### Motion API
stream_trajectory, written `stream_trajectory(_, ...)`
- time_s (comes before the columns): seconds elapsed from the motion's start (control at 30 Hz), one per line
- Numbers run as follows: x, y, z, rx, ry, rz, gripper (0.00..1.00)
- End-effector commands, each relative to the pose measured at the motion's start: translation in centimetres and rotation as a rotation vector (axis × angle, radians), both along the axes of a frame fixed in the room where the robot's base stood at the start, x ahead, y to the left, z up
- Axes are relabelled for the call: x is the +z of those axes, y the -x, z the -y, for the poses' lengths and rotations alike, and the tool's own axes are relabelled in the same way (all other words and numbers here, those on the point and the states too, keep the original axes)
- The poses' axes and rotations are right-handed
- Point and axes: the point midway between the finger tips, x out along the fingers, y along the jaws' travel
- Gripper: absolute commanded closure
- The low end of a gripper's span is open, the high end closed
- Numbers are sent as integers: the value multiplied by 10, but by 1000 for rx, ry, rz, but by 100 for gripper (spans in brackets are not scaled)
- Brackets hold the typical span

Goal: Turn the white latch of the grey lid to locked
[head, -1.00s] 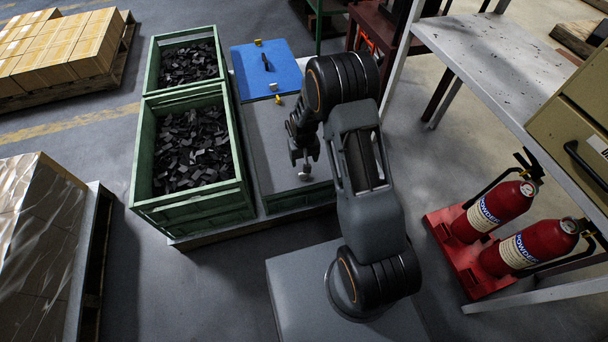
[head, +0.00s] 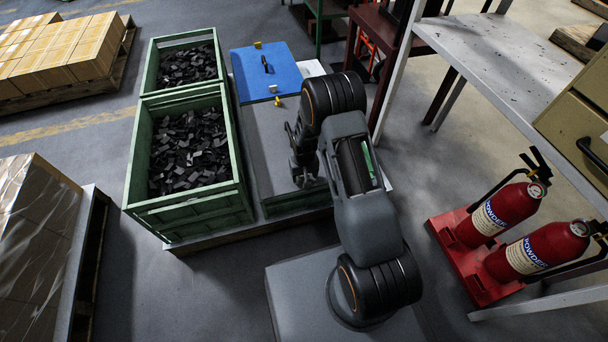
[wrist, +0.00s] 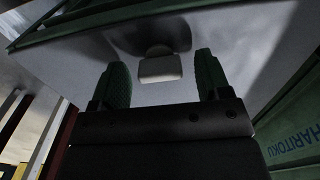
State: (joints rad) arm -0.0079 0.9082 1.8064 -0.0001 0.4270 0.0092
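The grey lid (head: 268,150) lies flat on a green crate, in front of the blue lid. My gripper (head: 308,180) is over the near part of the grey lid. In the wrist view the white latch (wrist: 160,68) shows as a small pale block close to the lid's underlit surface (wrist: 262,45), with a dark shadow behind it. My gripper (wrist: 163,78) is open there, one dark green finger on each side of the latch, with gaps to both. In the head view the gripper hides the latch.
A blue lid (head: 265,73) with a black handle and small yellow and white pieces lies behind. Green crates of dark parts (head: 242,185) stand at left. A grey table (head: 490,60) and red fire extinguishers (head: 500,212) are at right.

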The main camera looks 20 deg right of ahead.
Motion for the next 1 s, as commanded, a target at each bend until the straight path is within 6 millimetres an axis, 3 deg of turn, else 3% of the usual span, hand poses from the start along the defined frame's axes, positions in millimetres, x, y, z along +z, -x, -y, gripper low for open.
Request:
stream_trajectory(0.07, 0, 0, 0, 0, 0, 0, 36)
stream_trajectory(0.5, 0, 0, 0, 0, 0, 0, 79)
stream_trajectory(0.77, 0, 0, 0, -32, 0, 0, 79)
stream_trajectory(1.0, 1, 0, 0, -175, 0, 0, 79)
